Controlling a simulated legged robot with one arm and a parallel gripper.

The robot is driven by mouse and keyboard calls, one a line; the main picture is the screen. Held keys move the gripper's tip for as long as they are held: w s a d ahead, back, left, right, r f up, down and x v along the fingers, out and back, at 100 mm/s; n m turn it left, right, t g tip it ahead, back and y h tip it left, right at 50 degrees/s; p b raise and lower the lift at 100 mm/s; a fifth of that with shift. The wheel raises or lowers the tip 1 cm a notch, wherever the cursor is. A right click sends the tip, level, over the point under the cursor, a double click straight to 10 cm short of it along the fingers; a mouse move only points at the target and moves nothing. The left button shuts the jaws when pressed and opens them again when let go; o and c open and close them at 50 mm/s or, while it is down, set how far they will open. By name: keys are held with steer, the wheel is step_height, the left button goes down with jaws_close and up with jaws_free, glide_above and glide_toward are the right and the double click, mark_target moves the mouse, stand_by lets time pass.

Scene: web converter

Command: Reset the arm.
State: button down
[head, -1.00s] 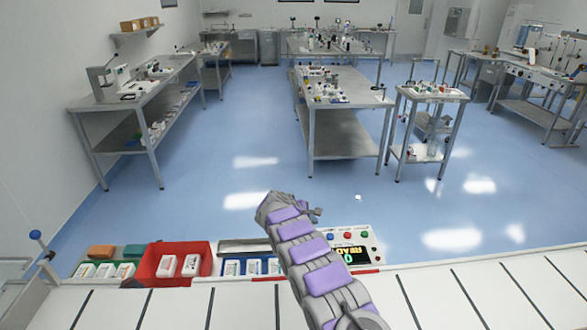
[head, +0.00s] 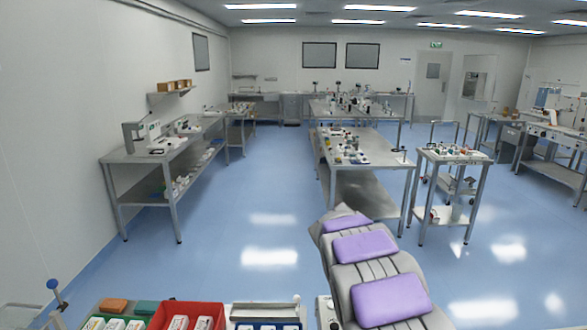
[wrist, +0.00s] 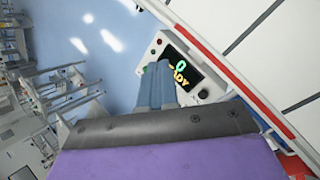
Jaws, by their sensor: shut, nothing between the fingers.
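My arm (head: 365,262), grey with purple pads, rises from the lower right of the head view and leans up and to the left. In the head view its gripper end cannot be made out. In the wrist view my gripper (wrist: 157,72) shows as two blue-grey fingers close together, shut and empty. Beyond the fingertips is a control panel (wrist: 205,68) with a dark display reading a green 0 and yellow letters, partly hidden by the fingers. I cannot tell the exact gap between fingers and panel.
A red bin (head: 187,310) with white packs stands at the lower left of the head view, beside a green tray (head: 140,308). A blue-knobbed lever (head: 53,286) is left of them. Steel tables (head: 365,190) stand farther off, with clear blue floor (head: 230,235) before them.

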steer(key=s+r+m+g+y, duration=0.1)
steer(key=s+r+m, duration=0.1)
steer(key=s, duration=0.8)
steer(key=s+r+m+g+y, duration=0.1)
steer(key=s+r+m, duration=0.15)
steer(key=s, duration=0.65)
steer(key=s+a+f+m+y, duration=0.1)
steer(key=s+a, duration=0.3)
steer(key=s, duration=0.8)
steer(key=s+a+f+m+g+y, duration=0.1)
steer(key=s+a+m+y, duration=0.2)
steer(key=s, duration=1)
steer(key=shift+a, duration=0.7)
